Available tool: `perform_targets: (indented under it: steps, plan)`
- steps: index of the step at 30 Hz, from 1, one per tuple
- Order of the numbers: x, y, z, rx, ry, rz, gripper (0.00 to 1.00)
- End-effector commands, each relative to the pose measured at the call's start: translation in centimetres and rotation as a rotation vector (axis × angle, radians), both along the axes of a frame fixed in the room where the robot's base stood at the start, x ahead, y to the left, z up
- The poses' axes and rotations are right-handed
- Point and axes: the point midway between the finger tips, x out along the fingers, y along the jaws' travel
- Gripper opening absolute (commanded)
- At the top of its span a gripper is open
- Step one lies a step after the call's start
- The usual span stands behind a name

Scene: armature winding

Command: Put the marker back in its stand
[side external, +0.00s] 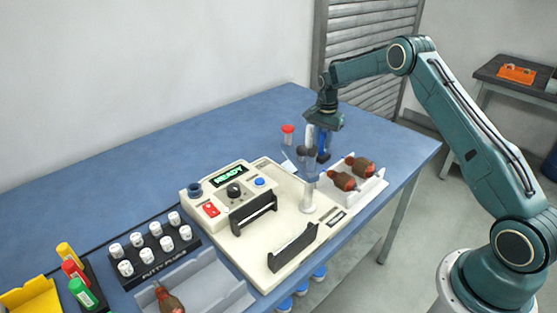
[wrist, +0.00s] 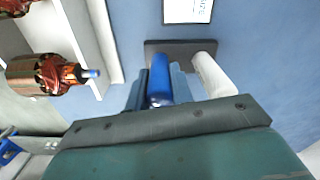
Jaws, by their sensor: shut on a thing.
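My gripper (side external: 323,147) points down at the back of the blue table, behind the white armature tray. It is shut on the blue marker (wrist: 158,86), which stands about upright between the fingers in the wrist view. The marker (side external: 324,140) also shows as a blue strip in the side view. A dark flat stand base (wrist: 155,47) lies beyond the fingertips, with a pale cylinder (wrist: 208,75) beside the marker.
A white tray (side external: 373,188) with two copper armatures stands to the right. The cream winding machine (side external: 200,204) is in front, showing READY. A red-capped bottle (side external: 288,133) and a white card (wrist: 188,10) are nearby. A rack of white jars (side external: 152,268) is at front left. The back-left table is clear.

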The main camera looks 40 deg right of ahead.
Motion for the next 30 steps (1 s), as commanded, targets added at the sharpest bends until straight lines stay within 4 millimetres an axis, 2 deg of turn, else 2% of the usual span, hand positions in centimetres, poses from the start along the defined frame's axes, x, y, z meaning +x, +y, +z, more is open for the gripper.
perform_targets:
  steps: [4, 5, 8, 20, 26, 30]
  plan:
    - [0.0, 0.0, 0.0, 0.000, 0.000, 0.000, 0.00]
    - [0.0, 0.0, 0.0, 0.000, 0.000, 0.000, 0.29]
    - [0.0, 0.0, 0.0, 0.000, 0.000, 0.000, 0.48]
    - [0.0, 0.0, 0.3, 0.000, 0.000, 0.000, 0.48]
    - [0.1, 0.0, 1.6, -0.001, -0.002, 0.000, 0.48]
    - [0.1, 0.0, 3.3, -0.001, -0.003, 0.000, 0.48]
